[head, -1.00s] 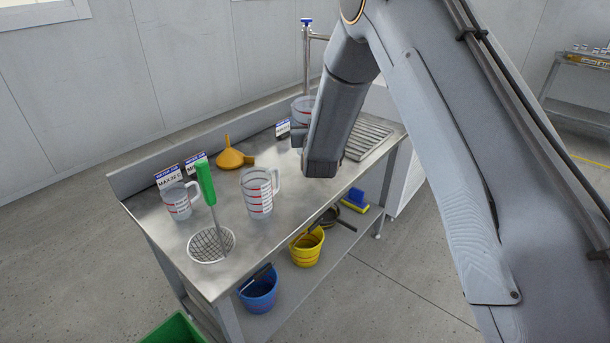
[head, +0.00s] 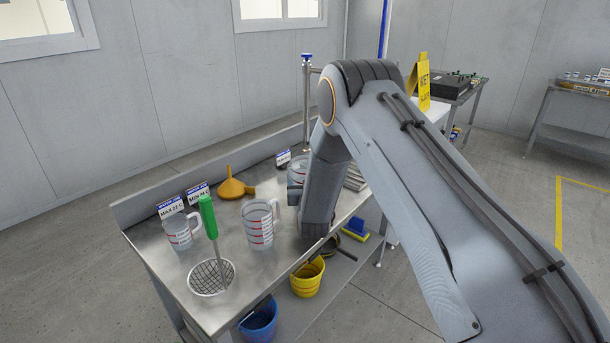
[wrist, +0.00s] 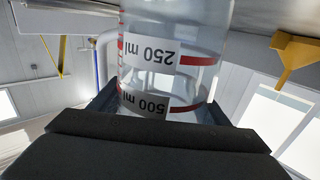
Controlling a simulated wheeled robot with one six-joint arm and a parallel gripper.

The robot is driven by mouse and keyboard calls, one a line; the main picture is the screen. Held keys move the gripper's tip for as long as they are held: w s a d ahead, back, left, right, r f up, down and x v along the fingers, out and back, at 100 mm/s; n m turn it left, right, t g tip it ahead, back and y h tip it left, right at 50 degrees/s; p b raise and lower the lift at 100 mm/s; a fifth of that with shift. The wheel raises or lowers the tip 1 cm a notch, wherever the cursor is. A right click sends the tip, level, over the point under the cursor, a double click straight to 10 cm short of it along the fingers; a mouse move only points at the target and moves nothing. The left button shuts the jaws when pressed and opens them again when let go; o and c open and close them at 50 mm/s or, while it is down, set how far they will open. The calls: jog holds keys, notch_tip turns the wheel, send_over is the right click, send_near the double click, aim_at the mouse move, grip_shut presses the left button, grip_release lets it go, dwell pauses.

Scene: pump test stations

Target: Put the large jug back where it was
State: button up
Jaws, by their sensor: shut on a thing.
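In the head view the held jug (head: 297,168) is partly hidden behind my arm, near a small blue-and-white sign (head: 283,158). I cannot tell whether its base touches the bench. Two other clear jugs stand on the bench: one left (head: 180,234) by the signs, and a taller one (head: 259,226) in the middle.
An orange funnel (head: 232,185) lies behind the middle jug. A tap post (head: 306,100) rises behind my arm. Yellow (head: 307,278) and blue (head: 258,322) buckets sit below. The bench between the middle jug and the funnel is clear.

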jog(key=shift+f, duration=0.1)
jog(key=shift+f, duration=0.1)
jog(key=o, duration=2)
jog(key=s+d+r+g, duration=0.2)
jog(key=s+d+g, duration=0.4)
jog(key=s, duration=0.9)
jog(key=s+d+r+m+g+h+b, duration=0.1)
jog(key=s+d+g, duration=0.4)
jog(key=s+d, duration=0.4)
jog(key=s+d+r+g+h+b, duration=0.1)
jog(key=s+d+g, duration=0.5)
jog(key=s, duration=1.7)
jog(key=shift+s+d+r+g, duration=0.25)
jog(key=shift+d+r+g, duration=0.05)
jog(key=shift+d+r, duration=0.5)
